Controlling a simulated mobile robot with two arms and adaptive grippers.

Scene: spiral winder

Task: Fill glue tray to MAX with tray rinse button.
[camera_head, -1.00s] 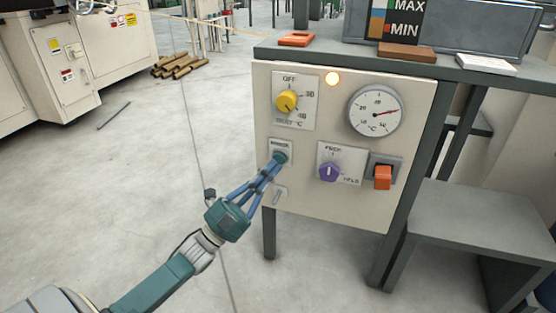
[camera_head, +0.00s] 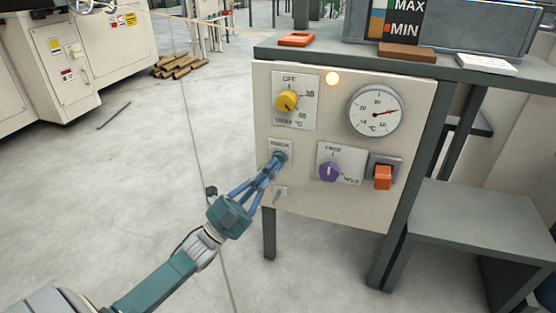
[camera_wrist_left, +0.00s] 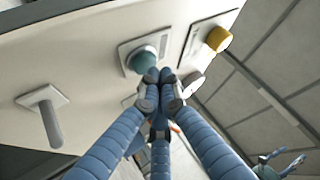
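The glue tray (camera_head: 480,44) is a blue-grey trough on the table top, cut off by the top edge of the head view. Its level plate (camera_head: 404,22) reads MAX above MIN; the glue level cannot be made out. The round teal button (camera_head: 282,156) is at the left of the panel, under a small label; it also shows in the left wrist view (camera_wrist_left: 146,56). My left gripper (camera_head: 275,162) has its blue fingers drawn together, tips at the button and partly covering it. Contact cannot be told for certain. My right gripper (camera_wrist_left: 280,163) is small in the wrist view, fingers spread.
The cream panel (camera_head: 350,210) also carries a yellow knob (camera_head: 286,101), a dial gauge (camera_head: 375,111), a purple knob (camera_head: 329,171), an orange switch (camera_head: 383,177) and a lit lamp (camera_head: 332,79).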

